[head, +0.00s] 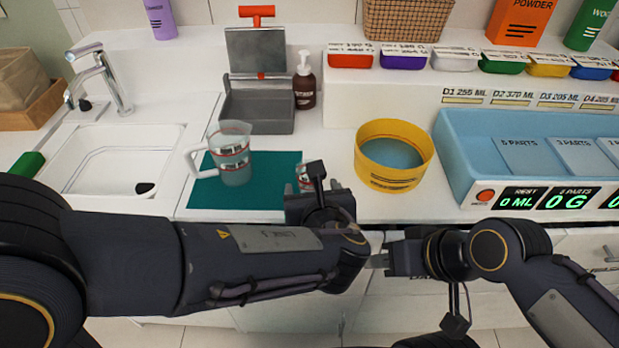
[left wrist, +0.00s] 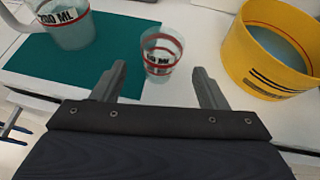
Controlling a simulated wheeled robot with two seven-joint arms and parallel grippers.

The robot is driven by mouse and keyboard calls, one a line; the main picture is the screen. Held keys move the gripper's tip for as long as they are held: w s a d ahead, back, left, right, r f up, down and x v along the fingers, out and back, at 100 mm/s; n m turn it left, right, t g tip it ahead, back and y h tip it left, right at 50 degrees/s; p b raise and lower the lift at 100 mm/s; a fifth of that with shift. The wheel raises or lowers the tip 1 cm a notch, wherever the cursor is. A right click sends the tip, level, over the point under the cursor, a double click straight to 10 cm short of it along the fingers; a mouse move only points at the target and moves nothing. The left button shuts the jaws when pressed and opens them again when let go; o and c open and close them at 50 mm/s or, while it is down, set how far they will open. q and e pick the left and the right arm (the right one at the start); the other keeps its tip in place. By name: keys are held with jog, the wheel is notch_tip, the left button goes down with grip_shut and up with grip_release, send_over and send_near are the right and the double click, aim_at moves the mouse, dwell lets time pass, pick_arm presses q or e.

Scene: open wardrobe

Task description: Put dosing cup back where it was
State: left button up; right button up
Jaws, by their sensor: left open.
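The dosing cup (left wrist: 160,55) is small and clear with red bands and some liquid showing in it. It stands upright at the right edge of the green mat (left wrist: 100,35). In the head view the cup (head: 304,176) is partly hidden behind my left gripper (head: 318,188). In the left wrist view my left gripper (left wrist: 158,82) is open, its two fingers apart just in front of the cup, with the cup beyond the tips. My right gripper (head: 380,262) is low in front of the counter, near my left forearm; its finger opening is unclear.
A measuring jug (head: 233,155) stands on the mat (head: 262,195) left of the cup. A yellow round container (head: 393,130) stands to the right. A grey press-like stand (head: 258,105) and brown pump bottle (head: 304,85) are behind. A blue dispenser tray (head: 455,150) is further right.

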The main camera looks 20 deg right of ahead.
pick_arm(q)
jog(key=d+v, duration=0.1)
jog(key=v, duration=0.4)
jog(key=w+a+f+n+g+y, duration=0.2)
jog(key=a+n+g+y, duration=0.25)
jog(key=a+n, duration=1.35)
jog(key=s+a+f+n+g+h, duration=0.2)
jog(key=s+a+n+h, duration=0.4)
jog(key=s+a+n, duration=0.7)
jog(key=a+n, duration=0.2)
jog(key=n, duration=0.6)
jog(key=shift+s+a+g+h, duration=0.15)
jog(key=shift+s+g+h, duration=0.15)
jog(key=shift+g+h, duration=0.05)
jog(key=shift+r, duration=0.15)
